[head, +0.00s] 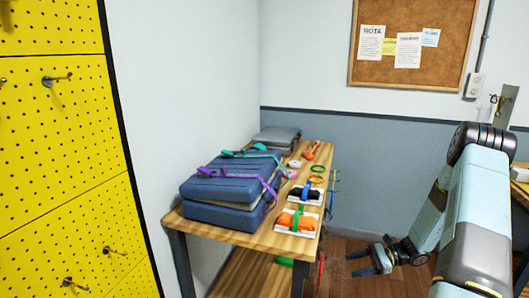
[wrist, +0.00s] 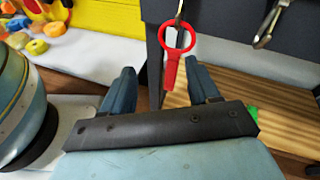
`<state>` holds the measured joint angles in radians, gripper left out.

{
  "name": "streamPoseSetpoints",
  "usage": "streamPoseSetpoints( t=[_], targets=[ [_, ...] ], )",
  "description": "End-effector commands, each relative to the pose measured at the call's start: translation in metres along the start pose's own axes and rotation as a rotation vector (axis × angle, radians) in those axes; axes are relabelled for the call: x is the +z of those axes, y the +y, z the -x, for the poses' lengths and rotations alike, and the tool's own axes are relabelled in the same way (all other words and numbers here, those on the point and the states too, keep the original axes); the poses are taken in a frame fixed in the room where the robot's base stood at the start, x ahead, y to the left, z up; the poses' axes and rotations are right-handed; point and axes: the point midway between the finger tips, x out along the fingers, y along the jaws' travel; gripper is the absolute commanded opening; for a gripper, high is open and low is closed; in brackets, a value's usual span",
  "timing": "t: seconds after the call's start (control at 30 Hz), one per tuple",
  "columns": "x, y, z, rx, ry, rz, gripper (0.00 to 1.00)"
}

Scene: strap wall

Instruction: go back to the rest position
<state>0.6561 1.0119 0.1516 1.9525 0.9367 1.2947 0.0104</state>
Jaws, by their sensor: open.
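My gripper (head: 366,262) is at the lower middle right of the head view, low beside the wooden table (head: 262,240) and apart from it. In the wrist view its two blue fingers (wrist: 162,82) are spread apart, and nothing is seen held. A red ring-handled tool (wrist: 175,60) hangs from a hook and shows between the fingers in that picture; its depth relative to them is hard to judge. My arm comes in from the right of the head view.
The table carries folded blue pads (head: 220,190) with purple and teal straps, and small strap bundles (head: 297,221). A yellow pegboard (head: 60,130) with hooks stands at left. A cork board (head: 413,40) hangs on the back wall. Open floor (head: 345,270) lies right of the table.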

Motion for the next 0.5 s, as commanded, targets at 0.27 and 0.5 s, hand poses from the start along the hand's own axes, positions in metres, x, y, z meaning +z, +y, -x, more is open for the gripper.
streamPoseSetpoints(
  t=[0.27, 0.5],
  targets=[
    [0.074, -0.012, 0.005, 0.161, 0.139, 0.153, 0.6],
    [0.135, -0.013, 0.007, 0.289, 0.255, 0.285, 0.6]
  ],
)
